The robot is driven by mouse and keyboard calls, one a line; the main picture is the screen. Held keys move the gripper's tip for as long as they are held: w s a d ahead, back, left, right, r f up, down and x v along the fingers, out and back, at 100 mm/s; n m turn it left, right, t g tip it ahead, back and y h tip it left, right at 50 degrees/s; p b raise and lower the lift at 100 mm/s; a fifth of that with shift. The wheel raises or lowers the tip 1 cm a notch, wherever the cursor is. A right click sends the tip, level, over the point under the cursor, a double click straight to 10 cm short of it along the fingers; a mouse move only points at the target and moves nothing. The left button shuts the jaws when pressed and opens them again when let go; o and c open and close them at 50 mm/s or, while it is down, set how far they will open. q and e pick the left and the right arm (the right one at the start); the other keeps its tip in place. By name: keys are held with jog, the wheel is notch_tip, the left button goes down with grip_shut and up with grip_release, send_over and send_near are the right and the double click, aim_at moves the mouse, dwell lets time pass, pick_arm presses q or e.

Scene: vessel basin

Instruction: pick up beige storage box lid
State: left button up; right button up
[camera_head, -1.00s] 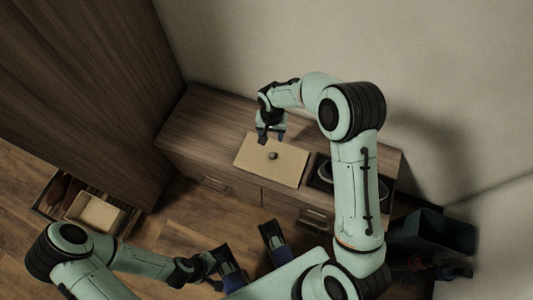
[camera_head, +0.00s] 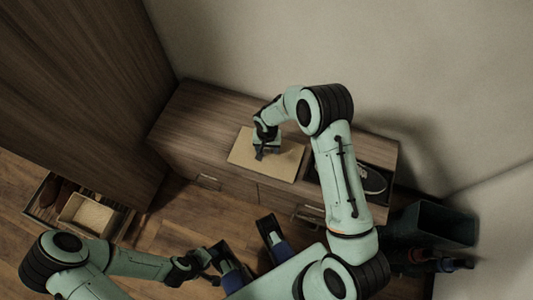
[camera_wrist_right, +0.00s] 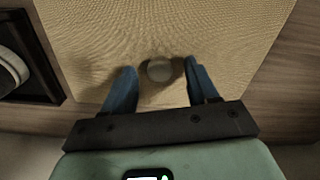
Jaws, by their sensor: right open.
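The beige storage box lid (camera_head: 245,150) is a flat square panel lying on top of the low wooden cabinet. In the right wrist view the lid (camera_wrist_right: 110,30) fills most of the picture, with a small round knob (camera_wrist_right: 160,69) at its middle. My right gripper (camera_head: 262,155) is over the lid, and in the wrist view its open fingers (camera_wrist_right: 158,80) stand on either side of the knob, apart from it. My left gripper (camera_head: 208,262) is low in the head view, away from the lid; its jaws are not clear.
The wooden cabinet (camera_head: 190,115) stands against the wall. A dark shoe (camera_head: 370,179) lies in a recess right of the lid. An open beige box (camera_head: 88,214) sits in a drawer at left. A dark bin (camera_head: 435,222) stands at right.

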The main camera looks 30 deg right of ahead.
grip_shut()
